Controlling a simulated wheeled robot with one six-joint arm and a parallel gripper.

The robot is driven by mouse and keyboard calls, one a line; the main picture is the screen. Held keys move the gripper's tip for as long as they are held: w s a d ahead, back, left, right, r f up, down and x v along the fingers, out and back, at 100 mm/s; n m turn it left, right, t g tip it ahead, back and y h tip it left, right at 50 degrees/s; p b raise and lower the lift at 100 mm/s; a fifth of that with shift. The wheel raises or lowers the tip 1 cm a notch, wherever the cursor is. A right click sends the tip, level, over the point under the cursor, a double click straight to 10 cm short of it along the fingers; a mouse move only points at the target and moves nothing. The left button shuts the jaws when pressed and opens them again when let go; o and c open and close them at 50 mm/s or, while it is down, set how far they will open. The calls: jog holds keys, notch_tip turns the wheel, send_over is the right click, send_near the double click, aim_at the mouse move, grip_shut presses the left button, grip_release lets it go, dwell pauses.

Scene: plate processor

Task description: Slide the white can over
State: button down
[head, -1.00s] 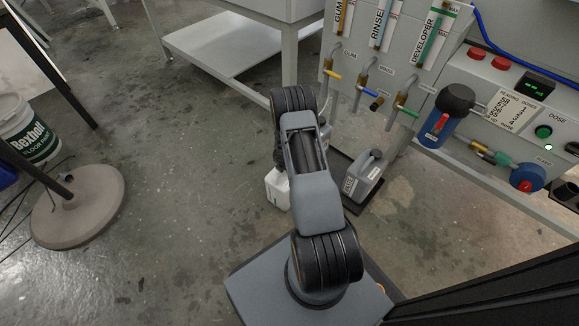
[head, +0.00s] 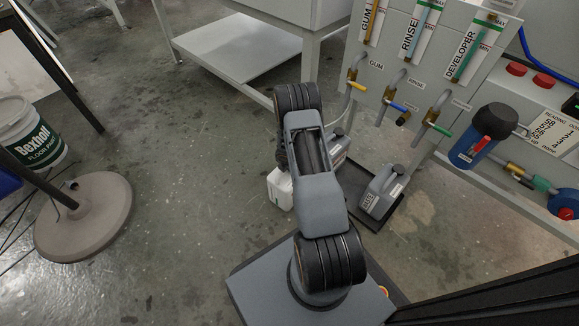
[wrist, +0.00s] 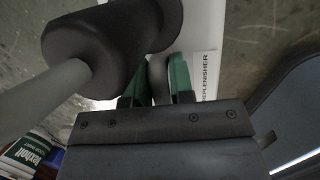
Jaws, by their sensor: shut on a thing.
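The white can (head: 279,187) stands low by the floor just left of my arm, partly hidden behind it in the head view. In the wrist view its white side (wrist: 207,70) shows a label reading REPLENISHER. My gripper (wrist: 161,75) has green fingers closed on a narrow grey part between them, which looks like the can's handle. The fingertips are hidden behind my arm in the head view. I cannot tell whether the can's base touches the floor.
Right of my arm, a grey can (head: 382,192) stands on a dark tray (head: 392,216), with another grey can (head: 338,147) behind. The processor with hoses (head: 437,108) rises beyond. A bucket (head: 38,140) and round stand base (head: 85,222) are left. Floor between is clear.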

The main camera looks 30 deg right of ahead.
jog(key=shift+w+r, duration=0.1)
jog(key=shift+w, duration=0.15)
jog(key=c, duration=1.4)
grip_release()
jog(key=o, duration=0.5)
jog(key=shift+s, duration=0.15)
jog(key=p+v, duration=0.6)
jog(key=v, duration=0.7)
jog(key=shift+a+r, duration=0.15)
jog(key=shift+r, duration=0.2)
